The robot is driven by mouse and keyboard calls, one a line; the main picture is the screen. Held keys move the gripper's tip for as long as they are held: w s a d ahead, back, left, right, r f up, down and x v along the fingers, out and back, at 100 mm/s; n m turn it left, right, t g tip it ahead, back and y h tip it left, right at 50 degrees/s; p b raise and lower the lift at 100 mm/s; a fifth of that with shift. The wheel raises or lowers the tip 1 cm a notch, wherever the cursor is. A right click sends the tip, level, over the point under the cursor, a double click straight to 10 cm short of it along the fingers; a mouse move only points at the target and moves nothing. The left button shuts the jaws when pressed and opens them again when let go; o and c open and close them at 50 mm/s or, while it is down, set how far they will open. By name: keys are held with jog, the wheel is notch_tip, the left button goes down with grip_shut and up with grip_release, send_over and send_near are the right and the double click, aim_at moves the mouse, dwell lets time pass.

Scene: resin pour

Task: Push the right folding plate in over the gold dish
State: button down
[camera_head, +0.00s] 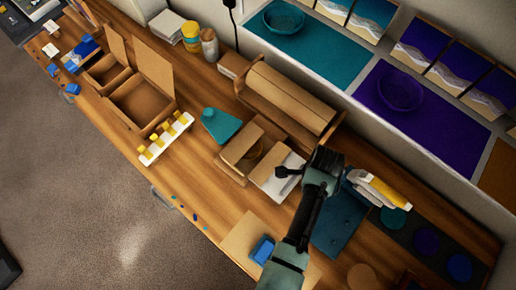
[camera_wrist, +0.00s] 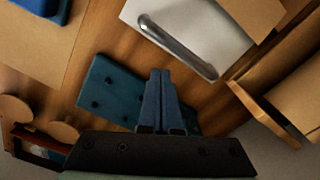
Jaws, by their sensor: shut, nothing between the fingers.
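A pale plate (camera_head: 271,183) with a bar handle lies right of a wooden frame (camera_head: 229,175); it looks like the right folding plate. It also shows in the wrist view (camera_wrist: 182,15), with its silver handle (camera_wrist: 180,45). A brown board (camera_head: 242,146) covers the frame's left side. A round brownish shape (camera_head: 264,158) between them looks like the gold dish, partly hidden. My gripper (camera_wrist: 160,72) is shut and empty. In the wrist view its fingers appear over a blue studded mat, short of the handle; their height is unclear. My arm hides part of the plate's surroundings.
The blue mat (camera_wrist: 105,90) lies right of the pale plate. A tan board with a blue block (camera_head: 262,249) is near the front edge. A long wooden rack (camera_head: 290,97) stands behind. A teal flask-shaped piece (camera_head: 220,125) lies left of the frame.

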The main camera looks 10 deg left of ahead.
jog(key=shift+w+a+b, duration=0.25)
jog(key=shift+w+a, duration=0.65)
jog(key=shift+a, duration=0.45)
jog(key=shift+w+a+b, duration=0.25)
jog(key=shift+w+a, duration=0.65)
jog(key=shift+a, duration=0.4)
jog(key=shift+w+a+b, duration=0.25)
jog(key=shift+w+a, duration=0.65)
jog(key=shift+a, duration=0.45)
jog(key=shift+s+d+r+p, duration=0.1)
jog(key=shift+s+d+p, duration=0.5)
jog(key=shift+d, duration=0.4)
jog(key=shift+s+d+p, duration=0.45)
jog(key=shift+s+d, duration=0.2)
jog(key=shift+d, duration=0.3)
jog(key=shift+s+d+p, duration=0.65)
jog(key=shift+s+d, duration=0.65)
jog(key=shift+d, duration=0.55)
notch_tip(320, 180, up, 10)
jog(key=p, duration=1)
